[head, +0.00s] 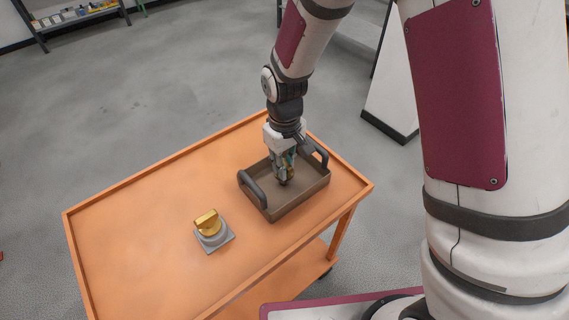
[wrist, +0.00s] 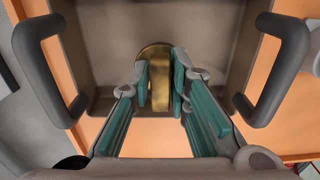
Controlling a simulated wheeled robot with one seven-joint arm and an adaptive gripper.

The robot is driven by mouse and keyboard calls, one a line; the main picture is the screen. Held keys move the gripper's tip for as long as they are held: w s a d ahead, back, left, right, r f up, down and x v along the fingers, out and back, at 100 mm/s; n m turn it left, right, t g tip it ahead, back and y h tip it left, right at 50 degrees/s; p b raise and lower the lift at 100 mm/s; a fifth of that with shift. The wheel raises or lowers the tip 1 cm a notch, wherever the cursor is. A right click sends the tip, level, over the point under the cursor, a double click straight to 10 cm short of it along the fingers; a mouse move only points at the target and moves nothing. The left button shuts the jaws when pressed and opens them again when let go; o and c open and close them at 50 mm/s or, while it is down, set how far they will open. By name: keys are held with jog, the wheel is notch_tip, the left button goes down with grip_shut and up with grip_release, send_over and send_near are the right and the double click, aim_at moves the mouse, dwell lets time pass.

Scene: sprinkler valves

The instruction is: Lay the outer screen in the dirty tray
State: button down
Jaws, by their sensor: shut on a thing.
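My gripper (head: 284,177) points down inside the brown dirty tray (head: 300,204), between its two dark handles. In the wrist view my gripper (wrist: 161,78) has its green-padded fingers shut on a gold, rounded piece (wrist: 155,62), which looks like the outer screen. The fingers hide part of it. The bare tray floor (wrist: 104,48) shows around it. I cannot tell whether the held piece touches the floor. In the head view the piece is mostly hidden by the fingers.
The tray stands on the right part of an orange cart (head: 140,215) with a low raised rim. A grey square base with a brass valve part (head: 208,224) stands left of the tray. The cart's left side is clear. A shelf (head: 75,17) stands far back.

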jog(key=shift+f, duration=0.2)
jog(key=c, duration=1.5)
grip_release()
jog(key=shift+c, duration=0.2)
jog(key=shift+r, duration=0.1)
notch_tip(320, 180, up, 12)
jog(key=s+d+r+m+t, duration=0.2)
jog(key=s+d+r+m, duration=0.1)
jog(key=s+d+r, duration=0.7)
jog(key=s+d+r+m+t, duration=0.1)
jog(key=s+d+r, duration=0.1)
jog(key=s, duration=0.4)
jog(key=s+d+r+m+t, duration=0.1)
jog(key=s+d+r+m, duration=0.1)
jog(key=s, duration=0.4)
jog(key=shift+d+r+m, duration=0.2)
jog(key=shift+d+m, duration=0.1)
jog(key=shift+d, duration=0.5)
